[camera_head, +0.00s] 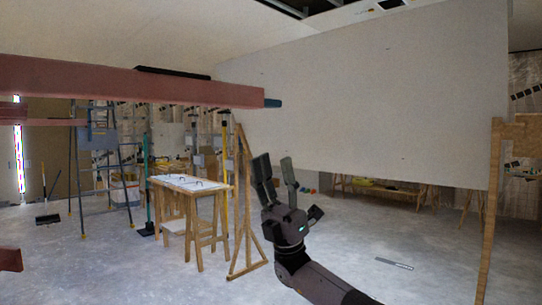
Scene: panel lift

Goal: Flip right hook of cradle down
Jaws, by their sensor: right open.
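A long red beam (120,84), apparently part of the cradle, comes in from the left edge at upper left. It ends in a short dark blue-grey tip (272,103). A flat black bar (172,72) shows along the beam's upper edge. I cannot make out clearly which part is the right hook, or whether it is up or down. My right gripper (275,162) is upright near the middle, open and empty, its fingers pointing up. It shows below the beam's tip and apart from it in the picture. My left gripper is not in view.
A large pale panel (365,100) fills the upper right. A wooden post (490,215) stands at right. A wooden table (190,190), a wooden triangular frame (247,262) and a stepladder (103,160) stand behind. The grey floor is mostly clear; a small flat strip (394,263) lies at right.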

